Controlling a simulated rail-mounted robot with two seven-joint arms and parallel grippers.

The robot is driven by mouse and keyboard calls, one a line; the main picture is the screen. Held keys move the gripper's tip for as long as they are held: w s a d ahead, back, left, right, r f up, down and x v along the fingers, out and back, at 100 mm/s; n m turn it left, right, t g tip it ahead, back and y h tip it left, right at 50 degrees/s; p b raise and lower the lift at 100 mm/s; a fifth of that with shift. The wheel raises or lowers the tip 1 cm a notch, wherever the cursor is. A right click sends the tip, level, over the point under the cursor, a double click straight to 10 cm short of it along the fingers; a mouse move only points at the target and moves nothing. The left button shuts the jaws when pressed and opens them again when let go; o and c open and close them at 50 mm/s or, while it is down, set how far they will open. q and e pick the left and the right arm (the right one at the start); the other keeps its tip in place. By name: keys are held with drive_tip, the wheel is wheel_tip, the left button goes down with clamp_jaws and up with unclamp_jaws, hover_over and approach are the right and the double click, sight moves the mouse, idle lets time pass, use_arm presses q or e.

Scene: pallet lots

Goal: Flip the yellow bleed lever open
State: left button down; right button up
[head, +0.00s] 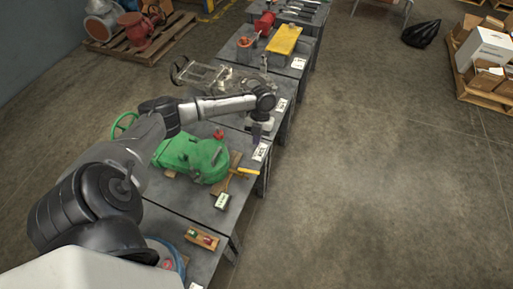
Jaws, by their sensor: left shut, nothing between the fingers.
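The small yellow lever (247,171) sticks out to the right from the front right of a green machine body (195,157), near the table's right edge. The lever lies roughly level in the picture; its exact setting is too small to tell. My left arm reaches in from the left over the green body. My left gripper (256,141) points down, shut and empty, above the table edge and beyond the lever, apart from it. My right gripper is not in view.
A red knob (219,134) stands behind the green body. A label sign (222,201) and a wooden block with buttons (202,239) lie nearer.

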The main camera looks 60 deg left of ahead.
sight(249, 172)
use_arm(q)
drive_tip(key=s+d+f+n+b, duration=0.1)
drive_tip(key=s+d+f+b, duration=0.2)
drive_tip(key=d+f+b, duration=0.2)
drive_tip(key=shift+b+x, duration=0.35)
drive_tip(key=shift+x, duration=0.45)
idle(0.4)
drive_tip(key=shift+s, duration=0.15)
drive_tip(key=shift+r, duration=0.1)
